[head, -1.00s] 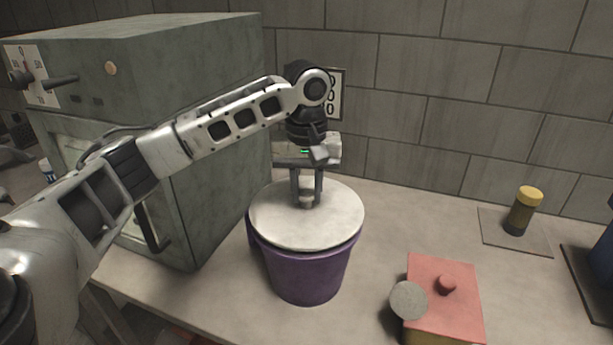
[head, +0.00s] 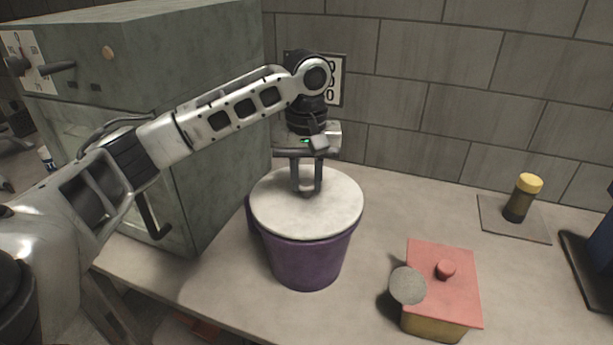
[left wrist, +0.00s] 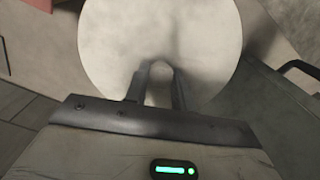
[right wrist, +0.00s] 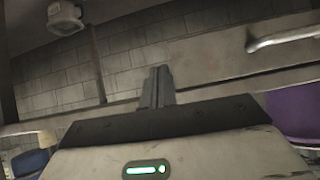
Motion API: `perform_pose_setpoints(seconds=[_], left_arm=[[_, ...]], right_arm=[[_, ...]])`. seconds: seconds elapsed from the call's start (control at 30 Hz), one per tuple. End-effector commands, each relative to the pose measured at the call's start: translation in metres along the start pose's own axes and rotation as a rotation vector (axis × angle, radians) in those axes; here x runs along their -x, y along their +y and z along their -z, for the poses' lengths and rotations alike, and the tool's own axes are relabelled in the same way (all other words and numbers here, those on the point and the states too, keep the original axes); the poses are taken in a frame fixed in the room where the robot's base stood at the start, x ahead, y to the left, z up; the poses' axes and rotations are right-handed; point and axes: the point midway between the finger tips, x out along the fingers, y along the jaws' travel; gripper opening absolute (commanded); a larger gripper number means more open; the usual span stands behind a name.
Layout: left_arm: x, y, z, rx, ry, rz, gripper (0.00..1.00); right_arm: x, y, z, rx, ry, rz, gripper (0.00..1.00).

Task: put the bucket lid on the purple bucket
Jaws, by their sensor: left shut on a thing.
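The purple bucket (head: 305,265) stands upright on the table, right of the large grey-green cabinet; part of it also shows at the right edge of the right wrist view (right wrist: 294,112). The pale round bucket lid (head: 330,215) lies over the bucket's mouth, roughly centred. I cannot tell whether it is fully seated on the rim. My left gripper (head: 307,191) points down over the lid, shut on its centre handle, which the fingers mostly hide. The left wrist view shows the lid (left wrist: 160,35) beyond the fingers (left wrist: 162,80). My right gripper (right wrist: 157,82) has its fingers together, holding nothing visible.
The cabinet (head: 215,130) stands close on the bucket's left. A yellow box with a red lid (head: 450,285) and a round grey disc (head: 408,286) are to the front right. A yellow-capped jar (head: 522,198) stands on a mat at the back right. The table between is clear.

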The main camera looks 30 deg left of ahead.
Motion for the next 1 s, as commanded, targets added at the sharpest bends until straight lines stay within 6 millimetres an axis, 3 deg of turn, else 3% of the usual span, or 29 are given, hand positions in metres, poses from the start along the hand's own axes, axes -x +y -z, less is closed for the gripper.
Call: perform_pose_setpoints(seconds=[1.0], left_arm=[[-0.0056,0.0002,0.0000,0.000,0.000,-0.001,0.03]], right_arm=[[0.0001,0.0008,-0.0002,0.000,-0.001,-0.002,0.00]])
